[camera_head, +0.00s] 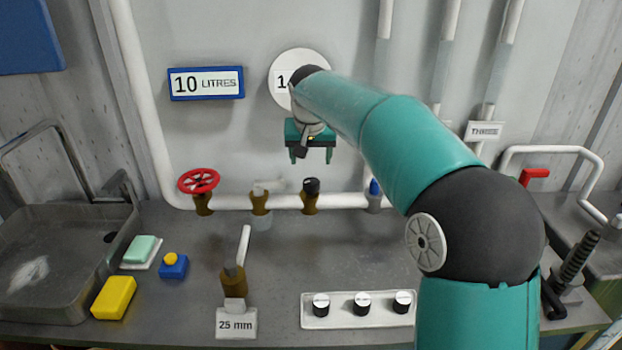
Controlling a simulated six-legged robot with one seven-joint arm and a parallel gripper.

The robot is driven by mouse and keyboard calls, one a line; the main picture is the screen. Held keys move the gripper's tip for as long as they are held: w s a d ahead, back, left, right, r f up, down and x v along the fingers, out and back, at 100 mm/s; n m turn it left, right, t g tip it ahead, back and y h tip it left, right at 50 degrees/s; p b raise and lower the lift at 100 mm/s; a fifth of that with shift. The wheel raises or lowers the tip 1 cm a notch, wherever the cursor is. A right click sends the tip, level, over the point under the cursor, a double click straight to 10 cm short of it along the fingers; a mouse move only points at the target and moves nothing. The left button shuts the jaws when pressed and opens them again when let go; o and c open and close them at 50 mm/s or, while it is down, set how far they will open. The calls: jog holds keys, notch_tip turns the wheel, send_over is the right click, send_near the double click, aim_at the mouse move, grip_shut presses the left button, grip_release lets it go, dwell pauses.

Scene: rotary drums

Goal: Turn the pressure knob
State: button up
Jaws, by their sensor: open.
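A white panel (350,320) near the front of the counter carries three black knobs with white caps: a left knob (321,304), a middle knob (362,303) and a right knob (402,301). Their cap labels are too small to read, so I cannot tell which is the pressure knob. A brass valve (310,201) with a black knob on top sits on the wall pipe. My gripper (311,159) is open and empty, pointing down. In the picture it is above the black-topped valve and well above the panel, apart from both.
A red-wheel valve (199,182), two brass lever taps (260,198) (233,278) and a blue-topped valve (375,188) stand nearby. A yellow block (114,297) and blue button box (173,265) lie left. Counter between the pipe and panel is clear. My arm hides part of the right side.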

aim_at(311, 182)
jog(key=x, duration=1.1)
jog(key=shift+w+d, duration=0.1)
jog(key=shift+r, duration=0.1)
jog(key=c, duration=1)
